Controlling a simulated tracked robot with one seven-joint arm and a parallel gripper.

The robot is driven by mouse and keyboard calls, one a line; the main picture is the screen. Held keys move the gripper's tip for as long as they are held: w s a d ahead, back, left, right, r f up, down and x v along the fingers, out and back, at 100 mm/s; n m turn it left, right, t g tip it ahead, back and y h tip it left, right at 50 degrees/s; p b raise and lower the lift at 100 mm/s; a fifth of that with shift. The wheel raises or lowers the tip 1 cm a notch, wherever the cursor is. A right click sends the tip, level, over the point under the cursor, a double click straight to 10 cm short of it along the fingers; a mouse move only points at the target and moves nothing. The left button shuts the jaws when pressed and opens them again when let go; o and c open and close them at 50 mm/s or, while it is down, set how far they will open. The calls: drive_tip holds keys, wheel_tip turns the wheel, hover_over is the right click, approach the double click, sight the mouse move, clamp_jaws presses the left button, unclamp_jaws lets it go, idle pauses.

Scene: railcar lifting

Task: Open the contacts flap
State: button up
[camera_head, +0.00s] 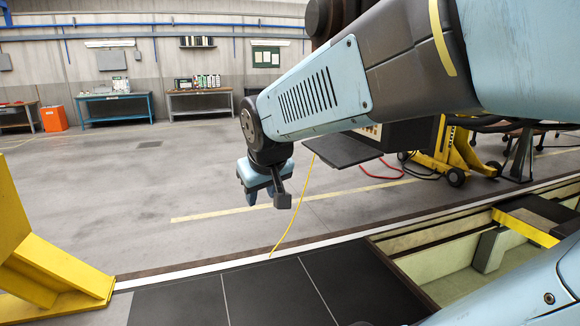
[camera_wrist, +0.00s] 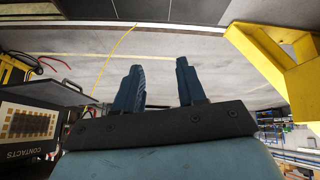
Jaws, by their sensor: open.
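The contacts box (camera_head: 408,140) is dark and sits right of my gripper, partly hidden behind my arm in the head view. Its dark flap (camera_head: 342,150) juts out from the box's lower edge, roughly level, with the pale contact face partly showing above it. In the wrist view the flap (camera_wrist: 58,92) is at the left, beside the face labelled CONTACTS (camera_wrist: 28,125) with its gold contact pads. My gripper (camera_head: 264,196) hangs left of and below the flap, apart from it. In the wrist view its two blue fingers (camera_wrist: 160,82) are spread with nothing between them.
A yellow cable (camera_head: 297,208) hangs between my gripper and the box. A red cable (camera_head: 385,184) loops below the box. Yellow lifting stands are at left (camera_head: 50,265) and right (camera_head: 452,150). An open pit (camera_head: 450,262) is at lower right. Floor beyond my gripper is clear.

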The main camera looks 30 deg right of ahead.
drive_tip(key=w+d+f+n+t, duration=0.1)
drive_tip(key=w+d+f+t, duration=0.2)
drive_tip(key=w+d+f, duration=0.6)
drive_tip(key=w+d+f+n+t, duration=0.15)
drive_tip(key=w+d+f, duration=0.45)
drive_tip(key=w+d, duration=0.65)
drive_tip(key=d+f+m+t, duration=0.1)
drive_tip(key=d+f+t, duration=0.2)
drive_tip(key=d+t, duration=0.35)
drive_tip(key=s+d+r+m+t+h, duration=0.1)
drive_tip(key=s+d+m+t+h, duration=0.5)
drive_tip(key=d, duration=0.5)
drive_tip(key=w+d+r, duration=0.1)
drive_tip(key=w+r, duration=0.1)
drive_tip(key=w, duration=0.1)
drive_tip(key=w+d+r+n+g+y, duration=0.1)
drive_tip(key=w, duration=0.3)
drive_tip(key=w+d+r+y, duration=0.1)
drive_tip(key=w+r, duration=0.1)
drive_tip(key=w, duration=0.2)
drive_tip(key=shift+w+r+n+g, duration=0.2)
drive_tip(key=shift+r+n+g, duration=0.1)
drive_tip(key=shift+g, duration=0.1)
clamp_jaws()
